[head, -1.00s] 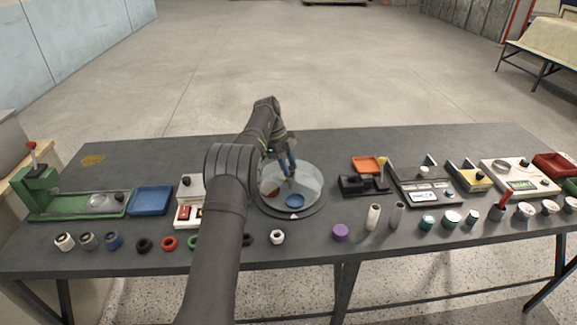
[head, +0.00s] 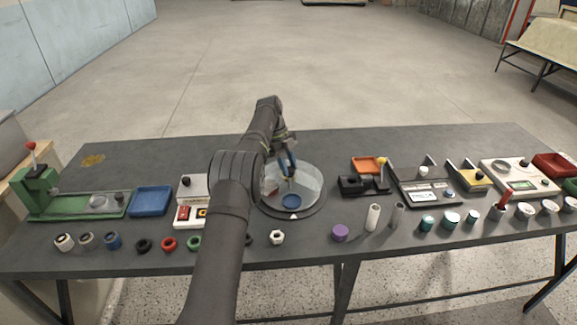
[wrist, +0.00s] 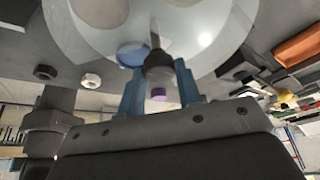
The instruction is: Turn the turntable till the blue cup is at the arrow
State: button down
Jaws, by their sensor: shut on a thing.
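The turntable (head: 312,184) is a pale, glassy disc in a dark round base on the middle of the table. The blue cup (head: 291,201) is at its near edge, almost in line with the white arrow (head: 293,216) on the base. A reddish cup (head: 270,187) is partly hidden at the disc's left. My gripper (head: 289,176) reaches down over the disc. In the wrist view its blue fingers are shut on a dark knob (wrist: 159,64). The blue cup (wrist: 132,54) shows left of the knob there.
A control box with a red button (head: 184,213) stands left of the turntable, partly behind my arm. A black fixture with a yellow-topped lever (head: 382,162) stands to the right. A white nut (head: 277,237) and purple cylinder (head: 340,233) are in front. Table behind is clear.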

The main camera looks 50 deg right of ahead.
jog(key=c, duration=1)
grip_release()
jog(key=shift+c, duration=0.2)
jog(key=shift+r, duration=0.6)
jog(key=r, duration=0.3)
jog(key=shift+s+r, duration=0.3)
jog(key=shift+s, duration=0.1)
jog(key=s+r, duration=0.6)
jog(key=s, duration=0.5)
jog(key=shift+r, duration=0.15)
jog(key=shift+w, duration=0.1)
jog(key=w+f, duration=0.2)
jog(key=w, duration=0.1)
jog(key=w+f, duration=0.2)
jog(key=w, duration=0.2)
jog(key=w+f, duration=0.2)
jog(key=w, duration=0.2)
jog(key=shift+f, duration=0.4)
jog(key=f, duration=0.3)
jog(key=shift+w, duration=0.3)
jog(key=shift+f, duration=0.65)
